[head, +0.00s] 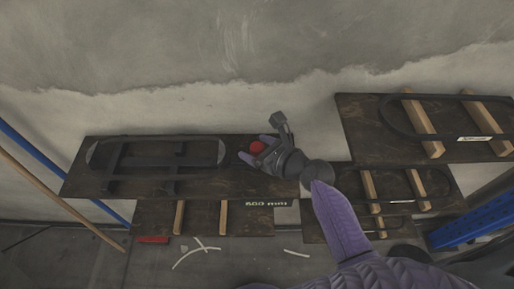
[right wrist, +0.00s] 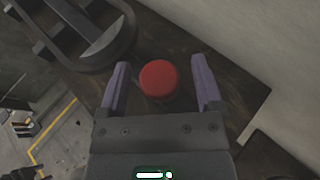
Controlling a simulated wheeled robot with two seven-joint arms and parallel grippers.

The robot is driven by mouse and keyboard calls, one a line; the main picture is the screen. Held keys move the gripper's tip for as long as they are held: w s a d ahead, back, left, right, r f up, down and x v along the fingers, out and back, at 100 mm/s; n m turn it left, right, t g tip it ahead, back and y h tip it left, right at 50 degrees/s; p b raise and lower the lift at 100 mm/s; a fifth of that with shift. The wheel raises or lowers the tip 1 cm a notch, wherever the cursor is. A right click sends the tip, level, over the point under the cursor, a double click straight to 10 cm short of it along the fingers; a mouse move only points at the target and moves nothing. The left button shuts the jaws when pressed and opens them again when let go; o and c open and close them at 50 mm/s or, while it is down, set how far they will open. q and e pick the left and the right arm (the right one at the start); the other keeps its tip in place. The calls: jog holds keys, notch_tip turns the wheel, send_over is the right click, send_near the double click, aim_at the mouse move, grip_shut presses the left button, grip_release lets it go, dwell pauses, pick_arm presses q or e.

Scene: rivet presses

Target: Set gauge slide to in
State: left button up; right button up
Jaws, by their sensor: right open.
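A red round knob (head: 257,147) sits at the right part of a dark wooden board (head: 75,180) in the head view. It also shows in the right wrist view (right wrist: 159,79). No label marks it, so I cannot tell if it is the gauge slide. My right gripper (head: 257,150) is open at the knob. In the right wrist view its two purple fingers (right wrist: 160,72) stand on either side of the knob, with a gap at each side. I cannot tell how deep the fingers reach. My left gripper is out of view.
A black oval track (head: 220,150) with crossbars lies on the same board, left of the knob. More boards with wooden bars (head: 420,125) are at the right and below. A concrete wall is behind. A blue pole and a wooden pole (head: 60,195) lean at the left.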

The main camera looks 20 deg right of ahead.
grip_shut()
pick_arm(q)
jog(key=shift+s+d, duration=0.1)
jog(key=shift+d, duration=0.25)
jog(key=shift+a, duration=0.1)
